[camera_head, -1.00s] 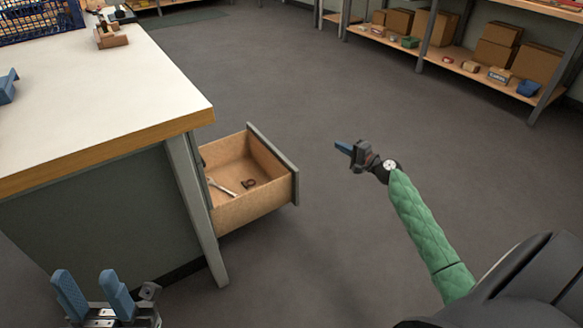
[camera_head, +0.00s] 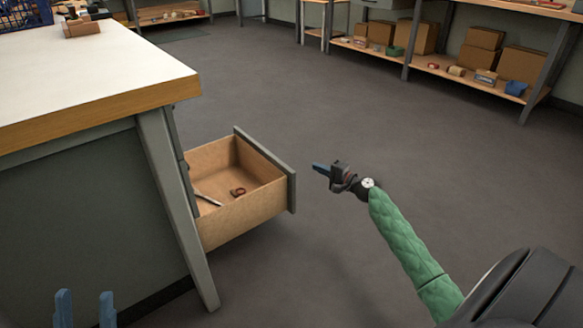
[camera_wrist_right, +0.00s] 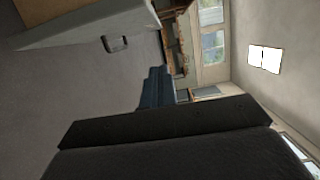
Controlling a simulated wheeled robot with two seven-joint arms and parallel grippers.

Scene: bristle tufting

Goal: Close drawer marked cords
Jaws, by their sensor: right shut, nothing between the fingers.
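A wooden drawer (camera_head: 243,217) with a grey front panel (camera_head: 268,168) stands pulled out from the workbench. A metal tool (camera_head: 207,198) and a small dark red item (camera_head: 238,191) lie inside it. The outer face of the front panel is turned away in the head view, so I read no marking. My right gripper (camera_head: 320,169) is shut and empty, just right of the front panel and apart from it in the picture. Its blue fingers also show in the right wrist view (camera_wrist_right: 156,88). My left gripper (camera_head: 85,309) is open and empty at the bottom left.
The white-topped workbench (camera_head: 85,75) fills the left, its grey leg (camera_head: 178,205) beside the drawer. A shelf (camera_head: 470,78) with cardboard boxes stands at the back right. The floor (camera_head: 330,90) between is clear.

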